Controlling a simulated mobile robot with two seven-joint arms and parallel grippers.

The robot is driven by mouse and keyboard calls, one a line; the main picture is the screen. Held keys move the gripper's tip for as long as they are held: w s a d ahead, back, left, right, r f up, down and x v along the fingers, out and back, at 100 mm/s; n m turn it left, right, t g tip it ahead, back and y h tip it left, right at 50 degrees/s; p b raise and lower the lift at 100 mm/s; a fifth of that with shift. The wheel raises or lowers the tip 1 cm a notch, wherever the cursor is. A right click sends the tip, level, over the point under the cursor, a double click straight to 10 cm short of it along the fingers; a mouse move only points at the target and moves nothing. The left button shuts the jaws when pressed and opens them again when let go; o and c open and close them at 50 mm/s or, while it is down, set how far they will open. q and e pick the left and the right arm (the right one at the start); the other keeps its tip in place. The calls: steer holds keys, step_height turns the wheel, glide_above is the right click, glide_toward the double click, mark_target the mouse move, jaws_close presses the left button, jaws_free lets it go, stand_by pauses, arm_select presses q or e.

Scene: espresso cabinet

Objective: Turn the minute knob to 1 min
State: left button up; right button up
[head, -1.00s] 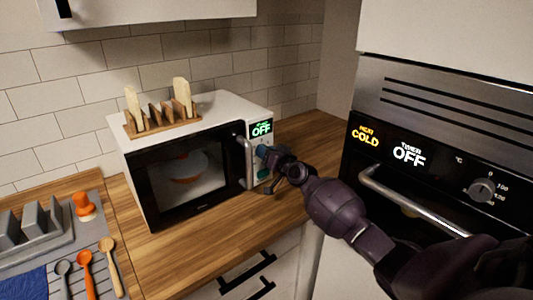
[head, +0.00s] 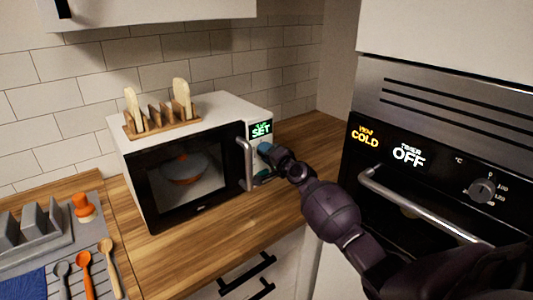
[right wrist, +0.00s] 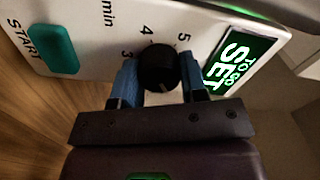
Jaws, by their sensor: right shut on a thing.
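The microwave (head: 190,165) stands on the wooden counter, with its control panel at the right of its door. In the right wrist view, the black minute knob (right wrist: 158,68) sits between the two blue fingertips of my right gripper (right wrist: 158,84), which is shut on it. The numbers 3, 4 and 5 and "min" show around the knob; the rest of the dial is hidden. The panel display (right wrist: 240,62) reads "SET" in green, and it also shows in the head view (head: 261,130). A green START button (right wrist: 53,48) is on the same panel. My left gripper is not in view.
The microwave door handle (head: 245,163) stands out just left of my right gripper. The oven (head: 430,150) with its long handle is close to my right arm. A wooden rack (head: 160,117) sits on the microwave. Utensils lie at the left.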

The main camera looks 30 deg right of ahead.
steer(key=shift+m, duration=0.3)
steer(key=o, duration=0.9)
steer(key=s, duration=0.7)
steer(key=s+d+p, duration=0.1)
steer(key=s, duration=0.3)
steer(key=shift+w, duration=0.1)
